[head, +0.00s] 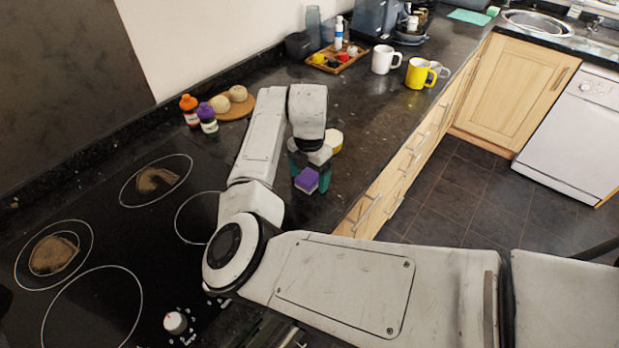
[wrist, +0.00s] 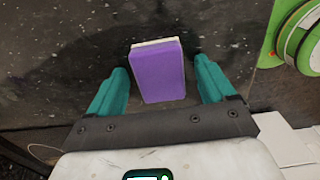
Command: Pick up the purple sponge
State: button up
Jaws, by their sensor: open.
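The purple sponge (head: 307,180) is a small block on the dark granite counter, close to the hob. In the wrist view the sponge (wrist: 159,72) shows a purple face with a pale strip along its far edge. My gripper (head: 309,178) is right over it in the head view. In the wrist view its two teal fingers (wrist: 162,88) are open, one on each side of the sponge, with gaps between them and it. The fingers do not visibly touch the sponge. My arm hides part of the counter behind it.
A green and white round object (wrist: 300,45) lies to the right of the sponge in the wrist view. White (head: 384,59) and yellow (head: 418,73) mugs stand farther back. Two small bottles (head: 207,118) stand left, near a round wooden board (head: 236,108). The hob (head: 110,240) is at left.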

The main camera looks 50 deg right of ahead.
jog(key=shift+c, duration=0.2)
jog(key=c, duration=1.2)
jog(key=shift+o, duration=0.2)
jog(key=shift+r, duration=0.1)
jog(key=shift+r, duration=0.55)
jog(key=s+d+r, duration=0.1)
jog(key=s+r, duration=1)
jog(key=s, duration=0.3)
jog(key=shift+r+p, duration=0.4)
jog(key=shift+p, duration=0.05)
jog(key=shift+d, duration=0.1)
